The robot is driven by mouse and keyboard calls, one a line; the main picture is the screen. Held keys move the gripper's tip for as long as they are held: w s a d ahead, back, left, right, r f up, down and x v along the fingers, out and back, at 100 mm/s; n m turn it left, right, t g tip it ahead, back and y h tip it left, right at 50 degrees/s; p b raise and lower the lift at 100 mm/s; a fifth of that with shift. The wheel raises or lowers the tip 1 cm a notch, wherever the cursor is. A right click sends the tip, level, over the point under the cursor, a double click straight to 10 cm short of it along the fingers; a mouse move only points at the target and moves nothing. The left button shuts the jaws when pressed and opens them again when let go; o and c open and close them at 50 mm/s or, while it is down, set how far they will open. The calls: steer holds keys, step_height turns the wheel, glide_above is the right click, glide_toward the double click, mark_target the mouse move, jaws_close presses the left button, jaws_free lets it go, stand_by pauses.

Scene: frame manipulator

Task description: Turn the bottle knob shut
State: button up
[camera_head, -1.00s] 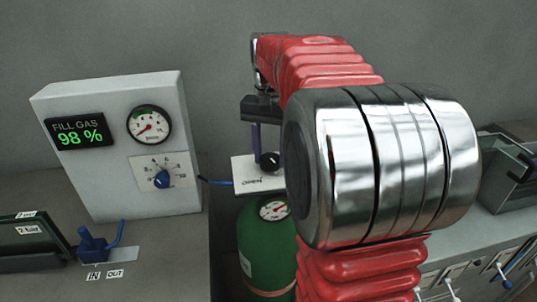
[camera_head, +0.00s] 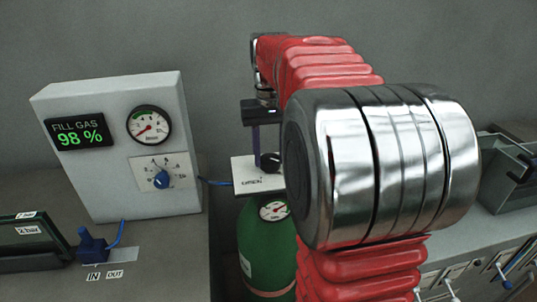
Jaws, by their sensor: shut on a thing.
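The green gas bottle (camera_head: 262,245) stands behind and below my arm. A white plate (camera_head: 243,172) with lettering sits on top of it. The black bottle knob (camera_head: 270,161) is on this plate, partly hidden by my arm. My gripper (camera_head: 262,158) reaches down from above, shut on the knob. One dark blue finger shows at the knob's left side; the other finger is hidden. A small round gauge (camera_head: 273,211) sits on the bottle below the plate.
A grey panel box (camera_head: 105,175) on the left has a display reading "FILL GAS 98 %", a gauge (camera_head: 149,125) and a blue dial knob (camera_head: 161,180). A blue valve (camera_head: 92,245) stands before it. My red and silver arm hides much of the right side.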

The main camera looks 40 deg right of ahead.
mark_target(269, 158)
steer(key=shift+w+r, duration=0.1)
steer(key=shift+w, duration=0.05)
steer(key=o, duration=1.1)
step_height(269, 158, up, 14)
steer(key=shift+f, duration=0.25)
steer(key=shift+a, duration=0.1)
steer(key=s+a+f+n+t, duration=0.1)
steer(key=s+a+f+t, duration=0.1)
steer(key=s+a+f, duration=0.3)
steer(key=s+a+f+n+t, duration=0.1)
steer(key=s+a+f+n, duration=0.1)
steer(key=s+a+f, duration=0.3)
steer(key=s+a+f+n+t, duration=0.2)
steer(key=s+a+f, duration=0.3)
steer(key=a+f, duration=0.4)
steer(key=shift+a+t, duration=0.3)
steer(key=shift+a, duration=1.15)
